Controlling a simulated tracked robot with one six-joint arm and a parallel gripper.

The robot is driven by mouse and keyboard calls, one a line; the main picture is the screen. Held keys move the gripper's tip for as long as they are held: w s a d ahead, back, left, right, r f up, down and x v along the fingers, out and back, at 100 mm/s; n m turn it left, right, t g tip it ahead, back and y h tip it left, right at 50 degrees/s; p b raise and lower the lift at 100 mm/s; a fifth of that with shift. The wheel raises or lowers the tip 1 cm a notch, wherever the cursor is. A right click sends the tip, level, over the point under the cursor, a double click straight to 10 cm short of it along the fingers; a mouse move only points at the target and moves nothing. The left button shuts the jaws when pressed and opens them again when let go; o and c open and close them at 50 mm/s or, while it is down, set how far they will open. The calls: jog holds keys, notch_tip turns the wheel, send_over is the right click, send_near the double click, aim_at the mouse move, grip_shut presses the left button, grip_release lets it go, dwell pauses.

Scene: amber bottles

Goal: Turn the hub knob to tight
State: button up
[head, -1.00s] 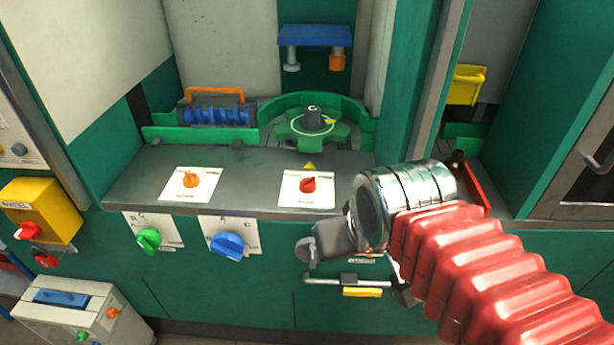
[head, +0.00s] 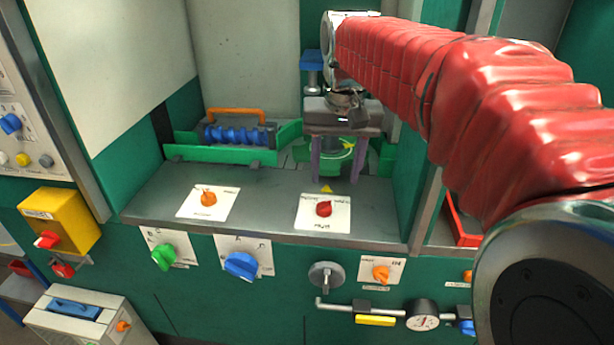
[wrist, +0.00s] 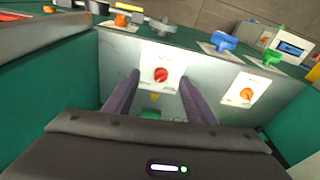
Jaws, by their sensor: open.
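A red knob (head: 324,208) sits on a white plate on the grey ledge, in front of the green star wheel (head: 335,160). The plate's print is too small to read, so I cannot confirm this is the hub knob. My gripper (head: 337,178) is open, its two purple fingers pointing down over the ledge, just behind the red knob in the head view. In the wrist view the red knob (wrist: 161,75) shows between the fingertips (wrist: 160,80), and nothing is held. My gripper partly hides the wheel.
An orange knob (head: 208,199) stands left on the same ledge (head: 265,205). Green (head: 164,257) and blue (head: 241,265) knobs, a grey knob (head: 327,275) and another orange knob (head: 381,273) are on the front panel. A blue roller (head: 235,134) lies behind.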

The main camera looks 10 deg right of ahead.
jog(key=m+g, duration=0.1)
jog(key=g, duration=0.1)
send_over(324, 207)
jog(key=shift+w+d+f, duration=0.1)
jog(key=shift+w+f, duration=0.3)
notch_tip(324, 207, down, 14)
jog(key=shift+r, duration=0.1)
dwell(0.6)
jog(key=shift+c, duration=0.4)
jog(key=c, duration=0.9)
